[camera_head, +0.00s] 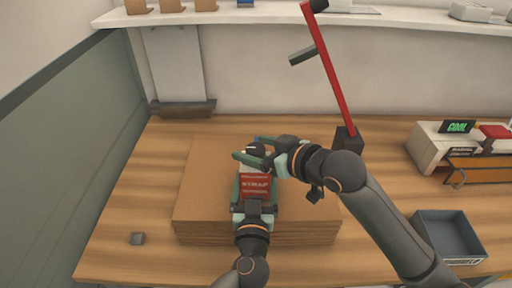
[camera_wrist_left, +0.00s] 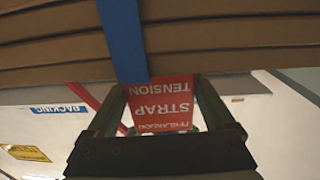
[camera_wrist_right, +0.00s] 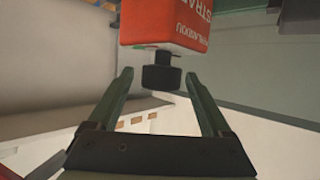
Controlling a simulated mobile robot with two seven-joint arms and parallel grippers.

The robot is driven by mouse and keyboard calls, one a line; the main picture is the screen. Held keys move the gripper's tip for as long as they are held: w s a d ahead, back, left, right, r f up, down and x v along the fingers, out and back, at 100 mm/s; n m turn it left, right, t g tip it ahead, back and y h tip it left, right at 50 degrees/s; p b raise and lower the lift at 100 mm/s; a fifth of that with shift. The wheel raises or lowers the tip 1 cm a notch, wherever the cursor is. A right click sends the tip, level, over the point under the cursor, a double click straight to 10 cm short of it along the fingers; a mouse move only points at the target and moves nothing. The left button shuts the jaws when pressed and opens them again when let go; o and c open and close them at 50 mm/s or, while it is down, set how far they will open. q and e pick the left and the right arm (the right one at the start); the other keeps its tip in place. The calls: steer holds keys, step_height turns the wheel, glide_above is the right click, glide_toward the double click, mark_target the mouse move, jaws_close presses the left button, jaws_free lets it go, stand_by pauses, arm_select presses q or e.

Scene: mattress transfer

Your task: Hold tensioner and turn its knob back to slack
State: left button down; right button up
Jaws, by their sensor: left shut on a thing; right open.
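The red strap tensioner (camera_head: 255,187) with white lettering stands over the cardboard stack in the head view. My left gripper (camera_head: 254,196) is shut on its body; the left wrist view shows the red label (camera_wrist_left: 160,103) between the fingers. The black knob (camera_wrist_right: 161,75) sticks out of the red body in the right wrist view. My right gripper (camera_wrist_right: 158,88) is open, its fingers on either side of the knob with gaps on both sides. In the head view the knob (camera_head: 255,149) is partly hidden by the right fingers. A blue strap (camera_wrist_left: 122,40) runs over the stack edge.
The flat cardboard stack (camera_head: 205,205) lies on the wooden table (camera_head: 135,205). A red lever on a dark base (camera_head: 349,139) stands behind my right arm.

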arm_select(q)
steer(key=shift+r, duration=0.2)
arm_select(e)
steer(key=v, duration=1.2)
steer(key=shift+w+d, duration=0.1)
arm_select(q)
jaws_free()
steer(key=shift+f, duration=0.1)
